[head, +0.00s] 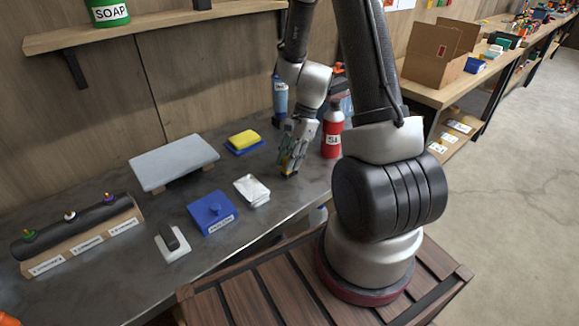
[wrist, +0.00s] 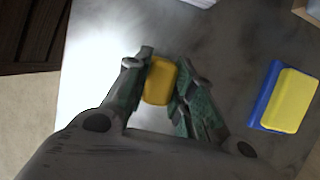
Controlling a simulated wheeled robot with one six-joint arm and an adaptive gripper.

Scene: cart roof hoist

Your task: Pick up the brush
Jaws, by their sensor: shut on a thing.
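My gripper (head: 291,157) is at the back of the grey bench, left of the red bottle, pointing down. Its fingers are shut on a small yellow block-like thing, which I take to be the brush (wrist: 159,81). In the wrist view it sits between the two greenish fingertips, one on each side. In the head view only a little yellow and a dark lower part show beneath the fingers. Its underside is hidden, and I cannot tell whether it touches the bench.
A red bottle (head: 332,136) stands close right of my gripper, with a blue bottle (head: 280,97) behind. A yellow sponge (head: 243,138) on a blue base, a silvery packet (head: 252,190), a blue lidded box (head: 213,213) and a grey raised plate (head: 174,161) lie to the left.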

